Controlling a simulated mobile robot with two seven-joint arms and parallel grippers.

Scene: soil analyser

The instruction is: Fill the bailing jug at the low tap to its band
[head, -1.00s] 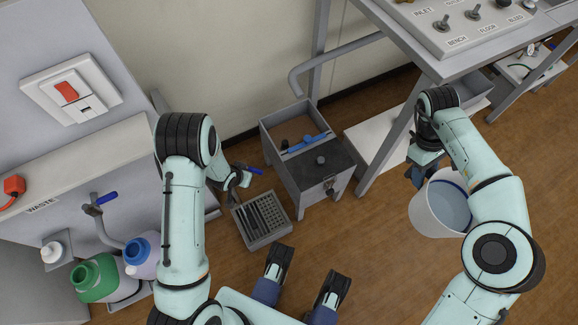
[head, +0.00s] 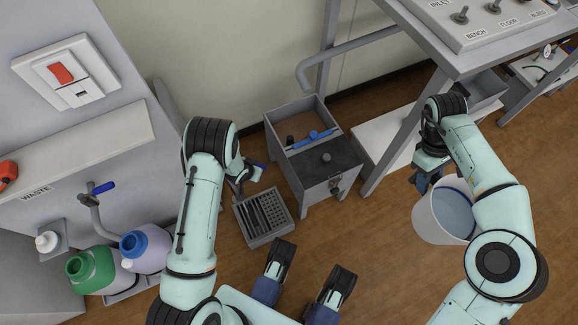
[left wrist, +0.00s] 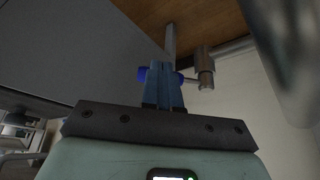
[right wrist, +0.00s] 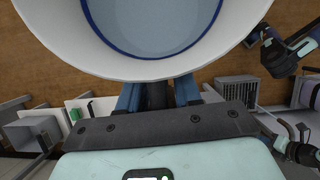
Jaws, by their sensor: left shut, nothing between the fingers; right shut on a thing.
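The bailing jug (head: 428,222) is a white, wide-mouthed vessel with a blue band inside. My right gripper (head: 428,178) is shut on its side and holds it over the floor at the right. The right wrist view shows the jug's rim (right wrist: 150,68) and pale blue water inside the band. I cannot tell exactly how the water's edge meets the band. My left gripper (left wrist: 163,92) is shut and empty. In the left wrist view a blue lever (left wrist: 144,74) shows behind its fingers, beside a metal tap (left wrist: 205,68); contact is unclear. In the head view the forearm partly hides this area.
A grey box (head: 318,180) with blue items on top stands centrally, beside a slotted grey tray (head: 250,232). At the left are a waste tap with a blue lever (head: 104,187), green-topped and blue-topped bottles, and a switch panel (head: 82,95). A bench with switches (head: 470,35) overhangs the right.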

